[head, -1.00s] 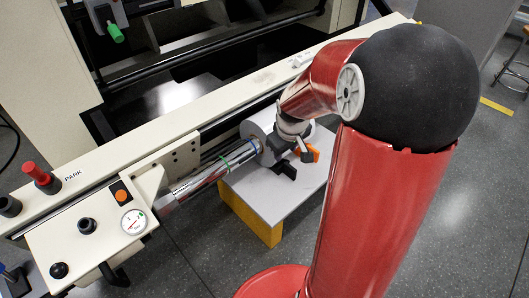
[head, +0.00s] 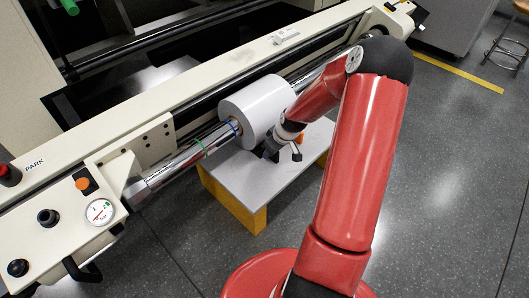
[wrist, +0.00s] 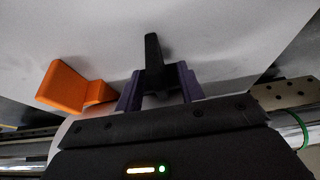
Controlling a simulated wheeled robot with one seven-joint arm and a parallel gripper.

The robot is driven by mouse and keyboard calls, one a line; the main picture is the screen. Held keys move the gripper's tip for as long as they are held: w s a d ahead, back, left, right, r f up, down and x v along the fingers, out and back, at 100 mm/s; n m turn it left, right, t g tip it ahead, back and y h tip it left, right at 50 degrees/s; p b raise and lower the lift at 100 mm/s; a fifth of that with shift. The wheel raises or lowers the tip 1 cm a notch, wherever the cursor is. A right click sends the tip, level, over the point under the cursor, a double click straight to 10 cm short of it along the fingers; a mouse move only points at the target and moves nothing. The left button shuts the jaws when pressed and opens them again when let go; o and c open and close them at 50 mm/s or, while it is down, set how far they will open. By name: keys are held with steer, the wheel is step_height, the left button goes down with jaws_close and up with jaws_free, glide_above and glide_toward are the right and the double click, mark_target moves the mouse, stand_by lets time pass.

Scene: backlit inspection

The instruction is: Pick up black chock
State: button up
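The black chock (wrist: 153,58) rests on the light grey top of a low stand (head: 233,183). In the wrist view its slim part reaches out beyond my fingertips. My gripper (wrist: 158,88) has its two purple fingers apart, one on each side of the chock, low over the stand. No firm contact of the fingers with the chock is visible. An orange chock (wrist: 72,89) lies left of the fingers in the wrist view.
A white roll (head: 258,108) on a metal shaft (head: 180,165) hangs close beside my gripper. The long cream machine beam (head: 240,62) runs behind. A control panel with a gauge (head: 100,211) is at lower left. The stand has yellow sides (head: 232,205); open floor lies in front.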

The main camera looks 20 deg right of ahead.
steer(key=shift+x, duration=0.8)
steer(key=shift+c, duration=0.5)
jaws_close()
